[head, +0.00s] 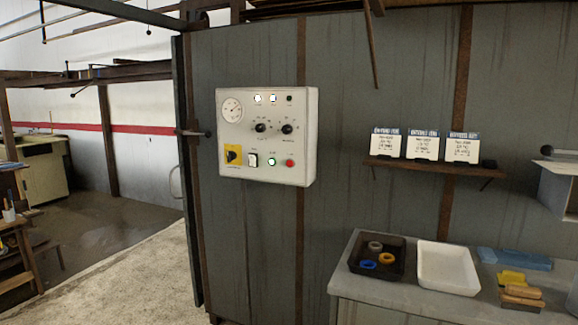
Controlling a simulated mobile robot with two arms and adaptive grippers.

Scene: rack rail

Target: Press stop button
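A white control box (267,136) is mounted on the grey metal wall near the middle of the head view. A small red button (290,163) sits at its lower right; no readable label shows which button is stop. A black-and-white rocker switch (253,160) and a yellow plate with a black rotary switch (233,155) are further left. Two black knobs, a round gauge (232,110) and small lamps are above. Neither of my grippers is in view.
A grey bench (400,303) stands at lower right with a black tray (357,267) of rings, a white tray (447,268), a blue block (514,259) and brushes (522,298). A narrow shelf (432,167) holds three cards. The floor at left (140,270) is clear.

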